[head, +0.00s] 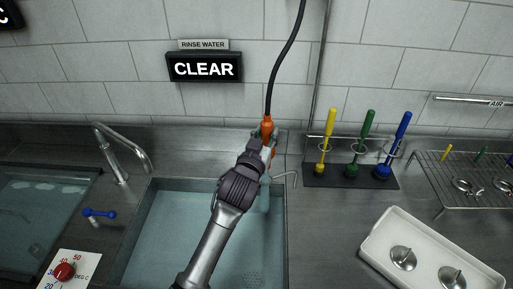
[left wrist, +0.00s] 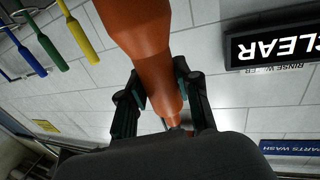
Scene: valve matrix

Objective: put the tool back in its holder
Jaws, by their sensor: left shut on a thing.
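My left gripper (head: 266,146) is shut on an orange tool (head: 267,127) with a black hose (head: 283,60) running up from it. It holds the tool above the back right corner of the right sink. In the left wrist view the orange body (left wrist: 150,40) passes between the two fingers of the gripper (left wrist: 160,105). The tool's lower part is largely hidden by my gripper in the head view. A thin bent metal bracket (head: 287,177) stands just right of the gripper; I cannot tell if it is the holder. My right gripper is not in view.
The water-filled sink (head: 160,250) lies below my arm, with a faucet (head: 119,153) at its left. Yellow (head: 331,128), green (head: 366,130) and blue (head: 397,132) brushes stand in a rack to the right. A white tray (head: 375,232) and wire rack (head: 440,186) are farther right.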

